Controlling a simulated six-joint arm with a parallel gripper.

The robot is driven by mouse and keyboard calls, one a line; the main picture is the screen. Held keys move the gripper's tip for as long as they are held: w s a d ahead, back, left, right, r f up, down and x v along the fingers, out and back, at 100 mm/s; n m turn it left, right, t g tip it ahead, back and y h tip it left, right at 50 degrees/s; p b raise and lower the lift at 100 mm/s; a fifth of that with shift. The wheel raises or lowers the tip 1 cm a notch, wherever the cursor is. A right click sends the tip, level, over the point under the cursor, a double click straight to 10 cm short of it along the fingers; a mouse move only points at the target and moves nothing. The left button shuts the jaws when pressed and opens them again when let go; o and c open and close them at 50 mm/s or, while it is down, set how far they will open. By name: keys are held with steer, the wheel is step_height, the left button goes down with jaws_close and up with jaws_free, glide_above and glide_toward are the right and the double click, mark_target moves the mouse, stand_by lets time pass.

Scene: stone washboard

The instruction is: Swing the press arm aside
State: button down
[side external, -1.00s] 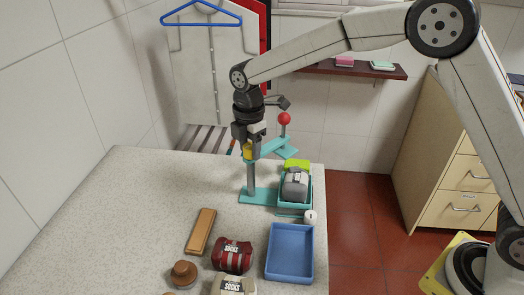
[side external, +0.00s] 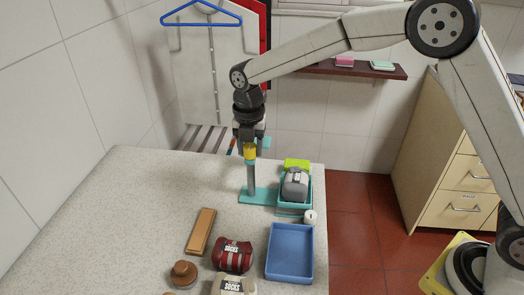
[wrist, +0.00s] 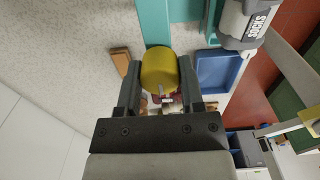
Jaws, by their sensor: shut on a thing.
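The press stands at the table's far right edge on a teal base (side external: 258,196), with an upright grey post (side external: 251,180). A yellow knob (side external: 250,154) sits on top of the post. My gripper (side external: 250,145) points down and is shut on this knob; in the wrist view the yellow knob (wrist: 159,68) lies between both fingers. A grey roll of socks (side external: 295,184) sits in a teal tray (side external: 308,204) beside the post.
A blue tray (side external: 314,252), red socks bundle (side external: 233,254), cream bundle (side external: 233,286), wooden block (side external: 201,232) and brown hat-shaped thing (side external: 184,272) lie nearer. A small white object (side external: 310,216) is beside the teal tray. The table's left side is clear.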

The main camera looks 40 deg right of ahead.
stand_by(0.3)
steer(key=shift+c, duration=1.1)
jaws_free()
steer(key=shift+r, duration=0.15)
steer(key=shift+r, duration=3.8)
steer(key=shift+s+d, duration=0.1)
